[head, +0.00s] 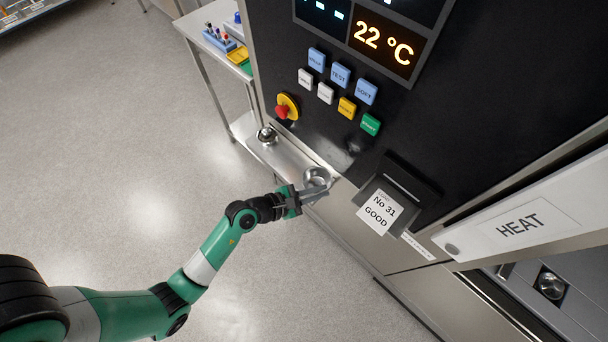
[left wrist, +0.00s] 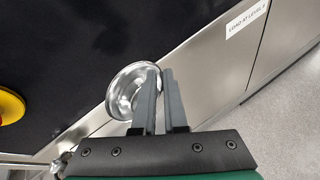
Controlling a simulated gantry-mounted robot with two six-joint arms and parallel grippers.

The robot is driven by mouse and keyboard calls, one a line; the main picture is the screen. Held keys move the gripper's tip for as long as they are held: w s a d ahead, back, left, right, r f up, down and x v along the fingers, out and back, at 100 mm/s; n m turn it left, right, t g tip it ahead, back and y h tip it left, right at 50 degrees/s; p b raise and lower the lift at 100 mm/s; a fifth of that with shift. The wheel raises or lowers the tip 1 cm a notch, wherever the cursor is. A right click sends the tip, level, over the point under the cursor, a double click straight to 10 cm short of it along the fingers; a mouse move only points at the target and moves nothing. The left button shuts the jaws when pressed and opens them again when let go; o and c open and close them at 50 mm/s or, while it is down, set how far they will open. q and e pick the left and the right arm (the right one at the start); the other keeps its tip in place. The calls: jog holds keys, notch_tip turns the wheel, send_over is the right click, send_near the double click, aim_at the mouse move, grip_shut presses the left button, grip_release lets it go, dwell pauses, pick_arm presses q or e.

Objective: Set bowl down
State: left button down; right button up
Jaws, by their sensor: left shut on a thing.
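A shiny metal bowl (head: 315,178) is at the tip of my left gripper (head: 312,192), beside the black front of the machine. In the left wrist view the bowl (left wrist: 124,92) is held by its rim between the two grey fingers of my left gripper (left wrist: 160,85). The left gripper is shut on the bowl. A narrow metal ledge (head: 283,157) runs along the machine's front near the bowl. I cannot tell whether the bowl touches the ledge. My right gripper is not in view.
Another small metal item (head: 267,136) sits on the ledge. A red and yellow stop knob (head: 286,107) and several coloured buttons (head: 340,85) are on the panel above. Open floor lies left.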

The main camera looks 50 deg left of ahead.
aim_at(310, 178)
pick_arm(q)
jog(key=w+a+f+b, duration=0.1)
jog(key=a+f, duration=0.1)
jog(key=w+a+f+b, duration=0.1)
jog(key=a+f+b, duration=0.2)
jog(key=a+f, duration=0.1)
jog(key=shift+w+a+f, duration=0.15)
jog(key=shift+w+a, duration=0.1)
jog(key=shift+w, duration=0.15)
jog(key=shift+w+a+f, duration=0.15)
jog(key=shift+a, duration=0.15)
jog(key=f+b, duration=0.3)
jog(key=f, duration=0.1)
jog(key=shift+w+a+f, duration=0.1)
jog(key=shift+w+a, duration=0.05)
jog(key=shift+a, duration=0.2)
jog(key=c, duration=0.9)
grip_release()
jog(key=shift+c, duration=0.2)
